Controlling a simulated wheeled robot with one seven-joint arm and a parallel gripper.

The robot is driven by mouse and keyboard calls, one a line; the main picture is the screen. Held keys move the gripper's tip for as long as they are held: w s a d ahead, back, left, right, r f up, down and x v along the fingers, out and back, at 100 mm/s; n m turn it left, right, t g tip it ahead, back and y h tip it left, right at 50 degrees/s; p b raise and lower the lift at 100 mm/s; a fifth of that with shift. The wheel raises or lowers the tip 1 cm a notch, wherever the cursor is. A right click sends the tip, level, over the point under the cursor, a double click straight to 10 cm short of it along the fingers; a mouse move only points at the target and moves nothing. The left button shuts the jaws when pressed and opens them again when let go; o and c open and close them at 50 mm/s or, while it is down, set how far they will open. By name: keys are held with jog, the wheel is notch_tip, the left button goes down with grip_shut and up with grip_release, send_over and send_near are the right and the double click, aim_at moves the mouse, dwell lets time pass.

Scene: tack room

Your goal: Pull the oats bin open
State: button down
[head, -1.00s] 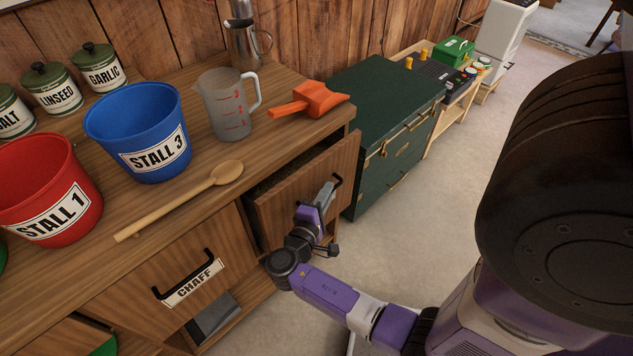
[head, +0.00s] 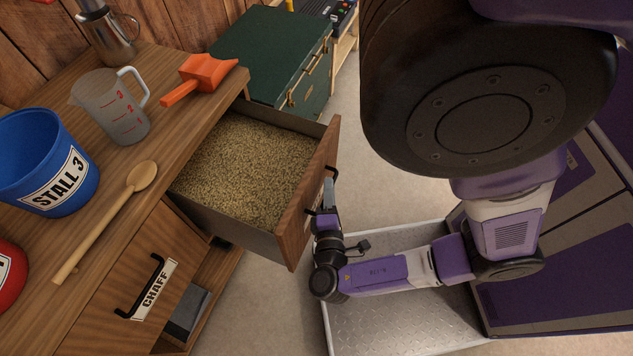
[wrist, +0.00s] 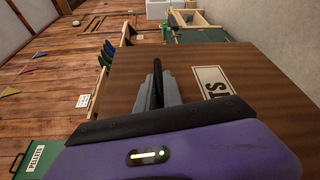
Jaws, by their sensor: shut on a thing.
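The oats bin (head: 306,195) is a wooden-fronted drawer, pulled well out of the cabinet and filled with pale grain (head: 245,165). Its front also shows in the wrist view (wrist: 140,75), with a white label (wrist: 213,82) whose visible letters end in "TS". My gripper (head: 327,192) is at the outer face of the drawer front, shut on its black handle (wrist: 156,85). The handle stands between the two grey fingers in the wrist view (wrist: 158,92). Part of the handle is hidden by the fingers.
The chaff bin (head: 135,270) beside it is closed. The countertop holds a blue bucket (head: 42,160), a wooden spoon (head: 105,222), a measuring jug (head: 112,105) and an orange scoop (head: 203,78). A green trunk (head: 270,50) stands just beyond the open drawer.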

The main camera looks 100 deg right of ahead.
jog(key=shift+s+a, duration=0.1)
jog(key=shift+a, duration=0.05)
jog(key=c, duration=1.5)
grip_release()
jog(key=shift+w+a+r+b, duration=0.1)
jog(key=shift+w+a+b, duration=0.1)
jog(key=shift+a, duration=1.05)
jog(key=shift+w+a+r+b, duration=0.1)
jog(key=shift+w+a, duration=0.15)
jog(key=shift+a, duration=1.05)
jog(key=shift+w+a+r+b, duration=0.1)
jog(key=shift+w+a+b, duration=0.1)
jog(key=shift+a, duration=1.05)
